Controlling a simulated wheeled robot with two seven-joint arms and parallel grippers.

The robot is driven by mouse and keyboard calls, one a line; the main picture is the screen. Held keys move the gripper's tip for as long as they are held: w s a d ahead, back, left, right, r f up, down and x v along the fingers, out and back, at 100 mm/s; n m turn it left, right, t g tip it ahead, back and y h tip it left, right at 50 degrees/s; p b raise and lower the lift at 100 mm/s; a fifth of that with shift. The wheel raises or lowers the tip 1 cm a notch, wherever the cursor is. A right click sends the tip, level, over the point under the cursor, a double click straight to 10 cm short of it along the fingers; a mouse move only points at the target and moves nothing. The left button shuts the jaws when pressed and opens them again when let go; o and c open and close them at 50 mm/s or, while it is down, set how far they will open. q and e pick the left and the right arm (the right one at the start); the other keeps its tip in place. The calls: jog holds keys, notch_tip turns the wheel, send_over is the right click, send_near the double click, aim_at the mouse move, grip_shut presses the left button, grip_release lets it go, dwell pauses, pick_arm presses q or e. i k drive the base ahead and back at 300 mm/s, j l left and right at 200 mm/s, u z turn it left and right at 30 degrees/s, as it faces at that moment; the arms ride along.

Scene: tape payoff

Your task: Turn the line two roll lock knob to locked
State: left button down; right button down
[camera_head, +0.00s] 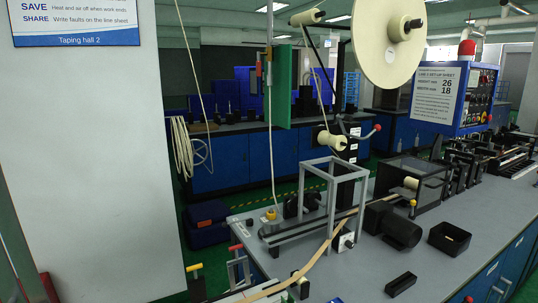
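A large cream tape roll (388,48) hangs upright on the machine at the upper middle. At its hub is a small dark part (414,24); I cannot tell whether this is the lock knob or how it is turned. Below the roll, a lever with a red ball end (377,127) sticks out to the right of a black post (352,150). No locked or unlocked marking can be read. Neither of my grippers is in view.
The grey bench (470,215) carries a grey frame (338,190), a black motor (402,232), a black bin (449,238) and a small black block (400,284). A blue control box (455,95) stands at the right. A white pillar (80,170) blocks the left.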

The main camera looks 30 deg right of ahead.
aim_at(416, 24)
jog(key=z, duration=1.4)
